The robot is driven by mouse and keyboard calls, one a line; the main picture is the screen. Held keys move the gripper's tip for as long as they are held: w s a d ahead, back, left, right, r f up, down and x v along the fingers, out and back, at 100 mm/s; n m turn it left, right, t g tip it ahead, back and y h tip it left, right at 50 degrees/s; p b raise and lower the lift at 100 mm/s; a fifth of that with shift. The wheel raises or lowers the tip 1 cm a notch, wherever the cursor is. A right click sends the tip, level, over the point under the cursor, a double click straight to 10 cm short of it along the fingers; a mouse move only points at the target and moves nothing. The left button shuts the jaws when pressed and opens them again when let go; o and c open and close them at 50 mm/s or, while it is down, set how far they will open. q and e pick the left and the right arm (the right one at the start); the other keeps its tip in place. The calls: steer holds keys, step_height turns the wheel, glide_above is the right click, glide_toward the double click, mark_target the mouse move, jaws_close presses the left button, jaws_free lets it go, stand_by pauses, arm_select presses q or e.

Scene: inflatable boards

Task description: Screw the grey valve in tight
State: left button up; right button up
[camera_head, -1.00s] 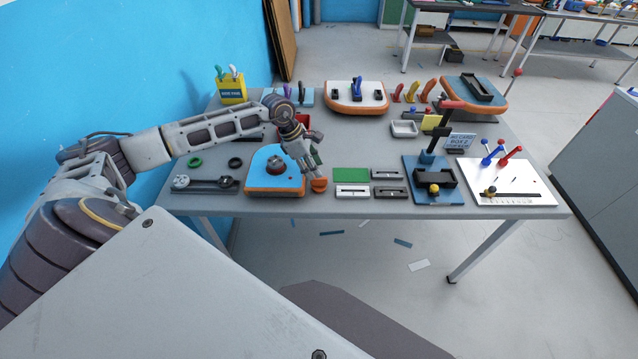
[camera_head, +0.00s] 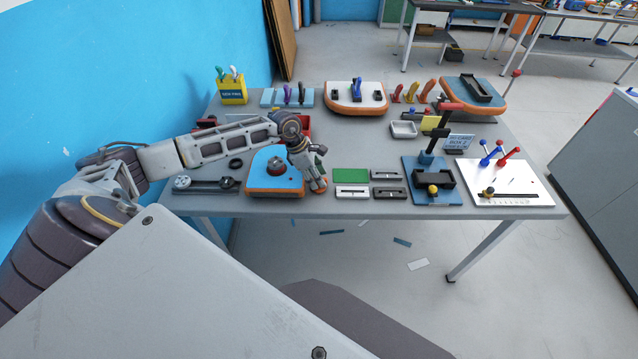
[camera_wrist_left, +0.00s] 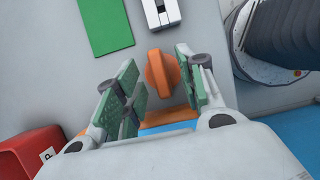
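The blue board (camera_head: 263,180) with an orange rim lies at the table's front left. A dark grey round valve (camera_head: 276,166) sits on a reddish base on top of it. My left gripper (camera_head: 314,172) is just right of the board, pointing down. In the left wrist view the gripper (camera_wrist_left: 158,80) is open, with green finger pads on either side of an orange knob-like piece (camera_wrist_left: 162,72). My right gripper is not in view.
A green plate (camera_head: 351,175) and several small slotted blocks lie right of the gripper. A blue stand with a black post (camera_head: 430,145) is farther right. A red bin (camera_wrist_left: 30,160) is close to the gripper. A wrench-like tool (camera_head: 205,184) lies left of the board.

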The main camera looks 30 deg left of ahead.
arm_select(q)
steer(key=shift+x, duration=1)
jaws_close()
